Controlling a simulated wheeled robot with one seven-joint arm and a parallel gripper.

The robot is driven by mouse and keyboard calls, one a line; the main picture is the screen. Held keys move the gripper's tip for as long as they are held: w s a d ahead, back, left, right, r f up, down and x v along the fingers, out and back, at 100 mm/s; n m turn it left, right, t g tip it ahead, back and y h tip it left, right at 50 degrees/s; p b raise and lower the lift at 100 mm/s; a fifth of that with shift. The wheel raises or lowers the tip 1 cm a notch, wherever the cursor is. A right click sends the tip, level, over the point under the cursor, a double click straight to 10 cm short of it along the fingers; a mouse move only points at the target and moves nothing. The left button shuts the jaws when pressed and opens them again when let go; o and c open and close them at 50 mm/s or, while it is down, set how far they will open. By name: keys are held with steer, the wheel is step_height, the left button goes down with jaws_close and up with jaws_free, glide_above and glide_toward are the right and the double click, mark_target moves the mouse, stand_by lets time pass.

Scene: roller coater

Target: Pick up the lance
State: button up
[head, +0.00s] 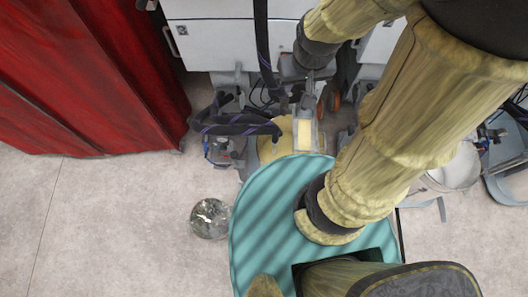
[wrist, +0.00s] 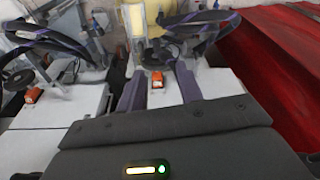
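I cannot single out the lance with certainty. A dark hose with purple stripes (head: 262,45) hangs down and bends among grey and yellow equipment in the head view. Similar dark purple loops (wrist: 205,32) show in the wrist view, beside an upright yellow part (wrist: 135,18). My gripper (wrist: 160,78) shows two purplish fingers standing apart, with nothing seen held between them. An orange switch-like piece on a white surface shows through the gap. In the head view my gripper is small and hard to separate from the equipment below my wrist.
A red cabinet (head: 75,75) stands at the left of the head view, and at the right in the wrist view (wrist: 275,60). White drawers (head: 215,42) stand at the back. A glassy ball (head: 210,218) lies on the floor. The floor at lower left is clear.

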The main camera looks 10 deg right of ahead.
steer(key=shift+w+a, duration=0.15)
steer(key=shift+w, duration=0.3)
steer(key=shift+o, duration=0.4)
steer(key=shift+s, duration=0.15)
steer(key=o, duration=0.3)
steer(key=shift+f, duration=0.1)
steer(key=n+g+b, duration=0.3)
steer(key=n+b, duration=0.4)
steer(key=b, duration=2.3)
glide_above(274, 130)
step_height(274, 130, down, 38)
steer(key=shift+s+f, duration=0.1)
step_height(274, 130, down, 12)
steer(key=b, duration=0.4)
steer(key=shift+f, duration=0.1)
